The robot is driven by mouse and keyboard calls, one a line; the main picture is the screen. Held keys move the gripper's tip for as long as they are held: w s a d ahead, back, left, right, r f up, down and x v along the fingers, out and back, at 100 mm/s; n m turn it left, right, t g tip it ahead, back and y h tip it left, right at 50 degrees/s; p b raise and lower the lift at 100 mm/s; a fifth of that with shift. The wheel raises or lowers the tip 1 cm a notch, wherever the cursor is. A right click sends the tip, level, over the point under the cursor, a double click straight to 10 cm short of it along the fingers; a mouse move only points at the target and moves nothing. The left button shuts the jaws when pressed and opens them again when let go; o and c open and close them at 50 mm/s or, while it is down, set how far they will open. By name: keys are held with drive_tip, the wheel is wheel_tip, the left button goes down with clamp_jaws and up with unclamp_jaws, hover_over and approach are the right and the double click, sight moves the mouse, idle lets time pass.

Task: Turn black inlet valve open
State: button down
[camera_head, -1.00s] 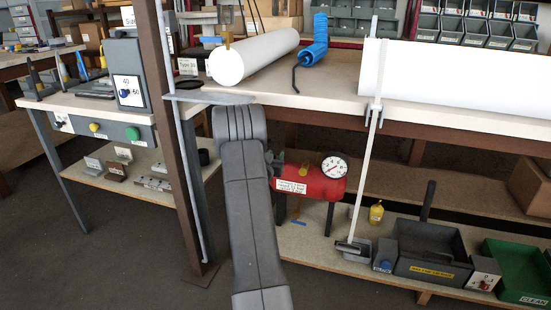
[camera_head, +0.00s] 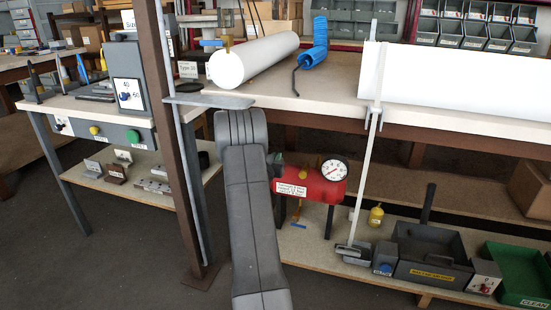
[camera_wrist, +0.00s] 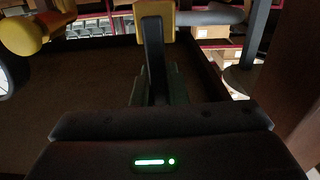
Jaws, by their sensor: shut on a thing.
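The red tank (camera_head: 322,190) with a white gauge (camera_head: 334,170) stands on the lower shelf under the bench. A yellow part (camera_head: 303,173) is on its top. In the wrist view, my gripper (camera_wrist: 154,88) is shut on a black lever, the black inlet valve handle (camera_wrist: 153,50). The lever runs between the fingers, up to a yellow body (camera_wrist: 155,10). A yellow knob (camera_wrist: 22,35) shows at the upper left.
A brown post (camera_head: 172,130) stands left of my arm. A dark bin (camera_head: 430,255) and small containers are to the right.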

drive_tip(key=a+f+n+p, duration=0.2)
drive_tip(key=n+p, duration=0.2)
drive_tip(key=n, duration=0.4)
drive_tip(key=w+a+f+n+p, duration=0.1)
drive_tip(key=a+f+n+p, duration=0.1)
drive_tip(key=n, duration=0.7)
drive_tip(key=shift+w+a+f+n+p, duration=0.35)
drive_tip(key=shift+f+p, duration=0.25)
drive_tip(key=shift+p, duration=0.75)
drive_tip(key=shift+s, duration=0.15)
drive_tip(key=c, duration=1.4)
unclamp_jaws()
drive_tip(key=shift+a, duration=0.1)
drive_tip(key=shift+c, duration=0.2)
drive_tip(key=p+v, duration=0.2)
drive_tip(key=v, duration=1.1)
drive_tip(key=shift+s, duration=0.35)
drive_tip(key=shift+w, duration=0.15)
